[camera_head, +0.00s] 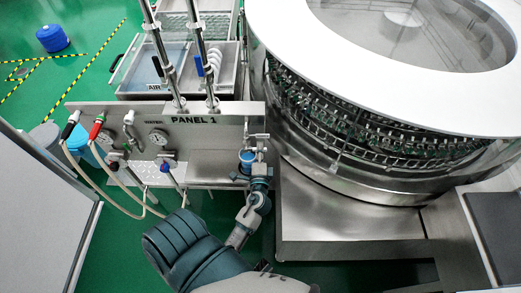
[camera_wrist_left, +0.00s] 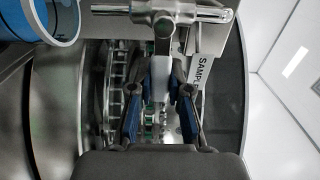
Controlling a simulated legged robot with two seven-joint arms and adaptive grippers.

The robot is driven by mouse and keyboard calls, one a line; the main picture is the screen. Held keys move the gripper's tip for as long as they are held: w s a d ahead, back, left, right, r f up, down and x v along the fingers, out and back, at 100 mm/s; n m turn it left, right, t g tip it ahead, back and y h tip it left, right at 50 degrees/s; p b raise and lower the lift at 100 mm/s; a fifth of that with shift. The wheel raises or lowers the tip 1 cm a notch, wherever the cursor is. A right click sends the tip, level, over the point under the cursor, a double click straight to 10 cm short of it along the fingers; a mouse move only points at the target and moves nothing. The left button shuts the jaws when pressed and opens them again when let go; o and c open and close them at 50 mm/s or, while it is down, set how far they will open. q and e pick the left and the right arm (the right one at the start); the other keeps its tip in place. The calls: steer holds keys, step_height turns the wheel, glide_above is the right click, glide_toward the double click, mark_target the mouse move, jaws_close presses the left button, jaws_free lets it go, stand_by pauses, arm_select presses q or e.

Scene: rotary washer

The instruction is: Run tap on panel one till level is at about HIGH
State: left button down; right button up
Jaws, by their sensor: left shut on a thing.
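Panel one is a steel board (camera_head: 222,130) marked "PANEL 1" with gauges, hoses and valves. At its right end is a metal tap (camera_head: 256,137); in the left wrist view the tap (camera_wrist_left: 190,14) fills the top middle. My left gripper (camera_head: 261,170) is at this tap. In the left wrist view its blue-padded fingers (camera_wrist_left: 160,82) are closed around the tap's grey downward lever. A blue-rimmed round vessel (camera_head: 246,157) sits beside the tap, and its rim (camera_wrist_left: 75,20) shows at upper left in the wrist view. No liquid level can be read. My right gripper is not in view.
A large round washer (camera_head: 365,170) with a white top stands to the right. A "SAMPLE" label (camera_wrist_left: 202,75) hangs beside the tap. Two upright pipes (camera_head: 163,55) rise behind the panel. Green floor is open at left.

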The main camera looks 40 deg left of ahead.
arm_select(q)
steer(key=shift+f, duration=0.2)
steer(key=c, duration=1.1)
jaws_free()
steer(key=shift+a+r, duration=0.1)
steer(key=v, duration=1.2)
